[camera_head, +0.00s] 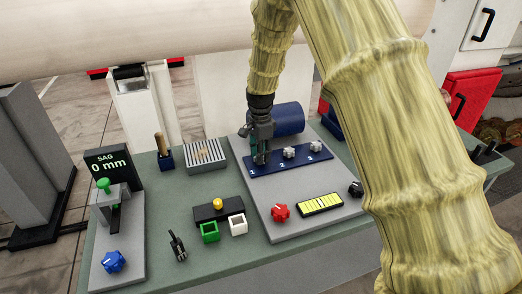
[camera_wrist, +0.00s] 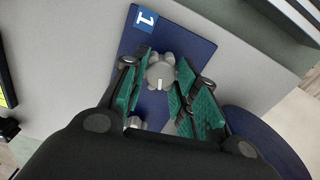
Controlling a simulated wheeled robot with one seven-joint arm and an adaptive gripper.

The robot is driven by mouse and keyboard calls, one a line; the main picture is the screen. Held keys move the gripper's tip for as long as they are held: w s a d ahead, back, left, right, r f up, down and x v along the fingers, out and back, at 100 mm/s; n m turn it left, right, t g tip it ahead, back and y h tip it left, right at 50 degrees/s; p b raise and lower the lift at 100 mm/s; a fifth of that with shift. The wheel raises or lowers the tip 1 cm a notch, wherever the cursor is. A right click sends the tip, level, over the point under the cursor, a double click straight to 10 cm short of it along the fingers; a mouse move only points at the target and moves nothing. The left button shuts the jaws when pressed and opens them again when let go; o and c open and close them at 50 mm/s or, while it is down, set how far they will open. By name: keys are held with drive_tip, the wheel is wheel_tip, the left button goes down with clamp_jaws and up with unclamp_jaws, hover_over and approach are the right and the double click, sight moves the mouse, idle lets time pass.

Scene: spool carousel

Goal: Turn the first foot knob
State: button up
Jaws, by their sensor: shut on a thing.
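The first foot knob (camera_wrist: 160,73) is a pale grey lobed knob with a white pointer mark. It is on the blue plate (camera_wrist: 188,47) beside the white "1" label (camera_wrist: 147,18). My gripper (camera_head: 261,157) points down at the "1" end of the blue plate (camera_head: 270,168) and hides this knob in the head view. In the wrist view my gripper's green-padded fingers (camera_wrist: 158,82) lie on both sides of the knob, shut on it. Two more grey knobs, at "2" (camera_head: 289,152) and "3" (camera_head: 315,146), stand on the same plate.
A dark blue cylinder (camera_head: 288,118) lies behind the plate. A red knob (camera_head: 280,212) and a yellow gauge (camera_head: 320,204) are in front. A ribbed grey block (camera_head: 206,155), a "SAG 0 mm" display (camera_head: 108,161) and a blue knob (camera_head: 113,261) are to the left.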

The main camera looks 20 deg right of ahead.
drive_tip(key=n+p, duration=0.1)
drive_tip(key=n, duration=0.5)
drive_tip(key=shift+w+r+p, duration=0.1)
drive_tip(key=shift+r+p, duration=0.05)
drive_tip(key=shift+p, duration=0.2)
drive_tip(key=n+p, duration=0.1)
drive_tip(key=n, duration=0.5)
drive_tip(key=shift+n, duration=0.4)
drive_tip(key=n+p, duration=0.1)
drive_tip(key=n, duration=0.5)
drive_tip(key=shift+a, duration=0.1)
drive_tip(key=n, duration=0.5)
drive_tip(key=shift+n+p, duration=0.35)
drive_tip(key=shift+n, duration=0.05)
drive_tip(key=o, duration=1)
wheel_tip(320, 180, up, 12)
